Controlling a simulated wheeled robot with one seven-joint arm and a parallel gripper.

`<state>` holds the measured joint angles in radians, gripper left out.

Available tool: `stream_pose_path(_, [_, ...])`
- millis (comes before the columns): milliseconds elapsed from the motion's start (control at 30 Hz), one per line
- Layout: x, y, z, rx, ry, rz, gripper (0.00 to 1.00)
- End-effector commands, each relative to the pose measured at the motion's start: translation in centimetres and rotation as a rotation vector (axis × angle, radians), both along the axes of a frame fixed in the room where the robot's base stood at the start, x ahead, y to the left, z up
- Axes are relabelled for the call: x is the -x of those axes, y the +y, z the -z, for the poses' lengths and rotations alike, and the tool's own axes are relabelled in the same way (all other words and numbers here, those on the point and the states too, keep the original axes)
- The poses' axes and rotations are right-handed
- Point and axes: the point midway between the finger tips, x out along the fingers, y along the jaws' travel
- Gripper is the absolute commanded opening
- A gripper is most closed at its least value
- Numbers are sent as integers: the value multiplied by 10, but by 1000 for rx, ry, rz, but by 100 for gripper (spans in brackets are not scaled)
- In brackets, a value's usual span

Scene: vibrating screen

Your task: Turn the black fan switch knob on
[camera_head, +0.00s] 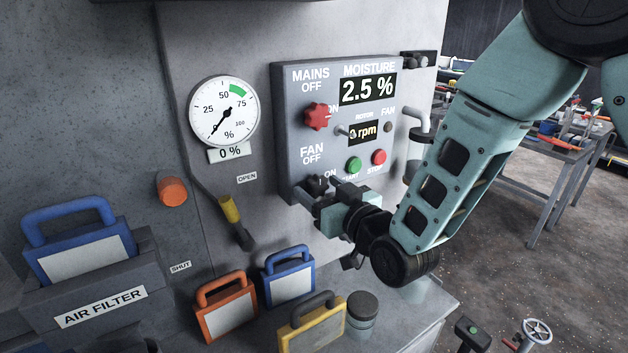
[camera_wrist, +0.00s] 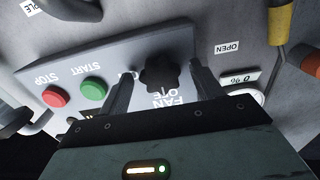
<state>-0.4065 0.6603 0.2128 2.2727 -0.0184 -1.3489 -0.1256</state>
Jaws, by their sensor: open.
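The black fan switch knob (camera_wrist: 160,72) shows in the wrist view between the two fingers of my gripper (camera_wrist: 158,88), which is open. The fingers stand on either side of the knob, with a gap to each; I cannot tell whether either touches it. In the head view my gripper (camera_head: 318,192) is at the lower left of the grey control panel (camera_head: 290,130), below the "FAN OFF" label, and hides the knob. The "ON" label is partly covered by the gripper.
On the panel are a red mains knob (camera_head: 317,116), a green start button (camera_head: 354,164) and a red stop button (camera_head: 379,157). A yellow-handled lever (camera_head: 230,209) is left of the gripper. Framed filters (camera_head: 289,276) stand on the ledge below.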

Motion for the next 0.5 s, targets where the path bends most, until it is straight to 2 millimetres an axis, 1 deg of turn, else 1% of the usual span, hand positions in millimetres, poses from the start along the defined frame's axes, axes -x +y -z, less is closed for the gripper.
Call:
stream_pose_path(267, [1, 0, 0, 0, 0, 0, 65])
stream_pose_path(300, [1, 0, 0, 0, 0, 0, 62])
stream_pose_path(367, [1, 0, 0, 0, 0, 0, 46])
stream_pose_path(400, [1, 0, 0, 0, 0, 0, 35])
stream_pose_path(433, [1, 0, 0, 0, 0, 0, 26])
stream_pose_path(467, [1, 0, 0, 0, 0, 0, 23])
stream_pose_path(500, [1, 0, 0, 0, 0, 0, 23])
